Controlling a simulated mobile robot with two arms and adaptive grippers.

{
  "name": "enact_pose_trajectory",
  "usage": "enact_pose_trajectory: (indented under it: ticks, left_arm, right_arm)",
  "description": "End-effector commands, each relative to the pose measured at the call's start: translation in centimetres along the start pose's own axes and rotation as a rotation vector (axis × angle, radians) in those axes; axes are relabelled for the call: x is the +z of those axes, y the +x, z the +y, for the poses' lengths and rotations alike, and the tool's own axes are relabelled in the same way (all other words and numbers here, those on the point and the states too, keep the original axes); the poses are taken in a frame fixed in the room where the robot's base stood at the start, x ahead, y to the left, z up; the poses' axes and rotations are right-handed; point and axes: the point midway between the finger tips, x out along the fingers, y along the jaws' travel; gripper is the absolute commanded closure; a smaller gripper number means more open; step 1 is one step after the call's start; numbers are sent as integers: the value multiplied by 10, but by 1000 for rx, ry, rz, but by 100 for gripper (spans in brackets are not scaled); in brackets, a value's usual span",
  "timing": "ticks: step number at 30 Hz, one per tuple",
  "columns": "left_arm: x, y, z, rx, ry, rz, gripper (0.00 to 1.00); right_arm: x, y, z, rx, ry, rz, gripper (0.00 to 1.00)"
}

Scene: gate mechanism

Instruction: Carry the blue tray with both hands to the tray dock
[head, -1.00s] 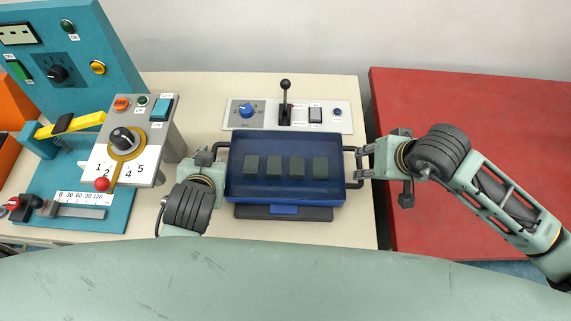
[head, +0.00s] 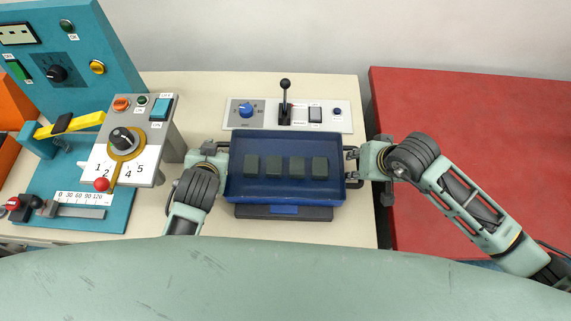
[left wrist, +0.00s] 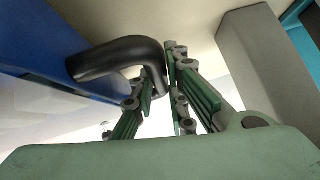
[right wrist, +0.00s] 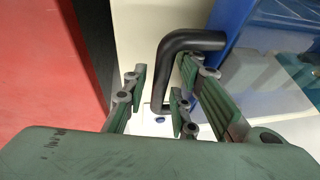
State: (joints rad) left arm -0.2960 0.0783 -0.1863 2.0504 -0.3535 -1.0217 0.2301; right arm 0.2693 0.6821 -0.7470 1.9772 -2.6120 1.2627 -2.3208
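The blue tray (head: 285,194) lies level on the cream table, with several dark blocks in it and a black handle on each short side. My left gripper (head: 211,149) is at the left handle. In the left wrist view its fingers meet both sides of the black handle (left wrist: 110,58), so it appears shut on it. My right gripper (head: 352,164) is at the right handle. In the right wrist view its fingers stand apart around the black handle (right wrist: 163,75), with a gap on the left. I cannot identify a tray dock.
A dark base with a blue strip (head: 283,211) shows at the tray's front edge. A panel with knob and lever (head: 268,115) lies behind the tray. A grey control box (head: 150,145) stands at left. A red table (head: 465,115) is at right, its visible top clear.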

Motion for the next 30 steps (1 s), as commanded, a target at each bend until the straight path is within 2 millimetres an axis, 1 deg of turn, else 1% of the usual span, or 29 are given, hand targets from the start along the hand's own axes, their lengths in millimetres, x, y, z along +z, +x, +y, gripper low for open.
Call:
enact_pose_trajectory:
  ticks: [1,3,7,30]
  left_arm:
    - [0,0,0,0,0,0,94]
    - [0,0,0,0,0,0,100]
    - [0,0,0,0,1,0,100]
    - [-1,-1,0,-1,2,3,100]
  right_arm:
    - [0,0,0,0,0,0,82]
    - [0,0,0,0,0,0,88]
    - [0,0,0,0,0,0,100]
    - [-2,-1,1,2,3,5,100]
